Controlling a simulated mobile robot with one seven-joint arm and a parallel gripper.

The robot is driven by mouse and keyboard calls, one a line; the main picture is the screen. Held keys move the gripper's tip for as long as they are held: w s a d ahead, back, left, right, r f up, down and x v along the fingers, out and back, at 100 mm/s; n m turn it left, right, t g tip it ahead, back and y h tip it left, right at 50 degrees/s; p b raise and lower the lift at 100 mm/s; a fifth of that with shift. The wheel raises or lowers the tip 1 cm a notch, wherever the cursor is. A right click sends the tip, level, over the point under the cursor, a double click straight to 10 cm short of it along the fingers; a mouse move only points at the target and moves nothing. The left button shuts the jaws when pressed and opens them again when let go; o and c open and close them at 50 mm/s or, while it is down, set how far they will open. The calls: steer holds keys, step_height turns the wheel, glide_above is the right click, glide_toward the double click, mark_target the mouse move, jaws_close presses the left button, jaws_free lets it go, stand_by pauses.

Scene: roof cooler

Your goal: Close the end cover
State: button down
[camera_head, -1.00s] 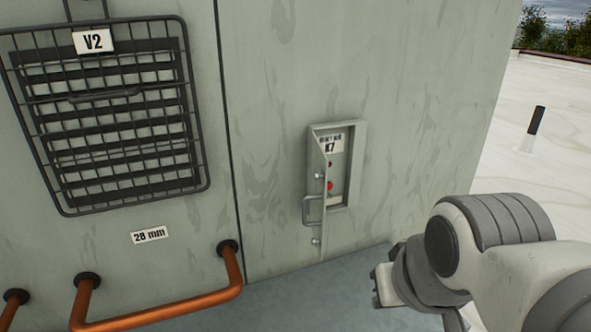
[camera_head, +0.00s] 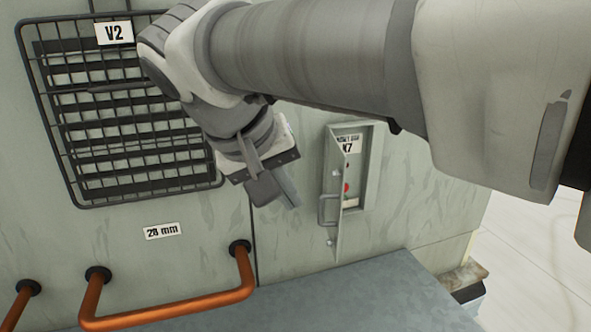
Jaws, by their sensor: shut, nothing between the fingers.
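A small recessed box with a "K7" label (camera_head: 347,146) is set in the grey-green cabinet wall. Its narrow cover (camera_head: 334,185) stands swung out from the box at the left side, with a loop handle (camera_head: 323,210) on it. A red button (camera_head: 346,188) shows inside the box, so the cover is open. My gripper (camera_head: 290,200) is shut and empty, pointing down to the right. In the picture it is just left of the cover and appears apart from it; the depth gap is hard to judge. My arm crosses the top of the view.
A wire grille marked "V2" (camera_head: 115,34) is on the wall at left, partly behind my arm. A "28 mm" label (camera_head: 161,231) is below it. Copper pipes (camera_head: 180,316) stick out at lower left. A blue-grey flat surface (camera_head: 390,300) lies in front.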

mark_target(324, 197)
steer(key=a+r, duration=0.1)
steer(key=a, duration=0.4)
steer(key=w+d+f+b, duration=0.1)
steer(key=w+d+f, duration=0.5)
steer(key=d+f, duration=0.1)
steer(key=shift+w+d+f+t+h, duration=0.25)
steer(key=shift+w+d+t+h, duration=0.05)
steer(key=shift+w+d+t, duration=0.1)
steer(key=shift+d, duration=0.15)
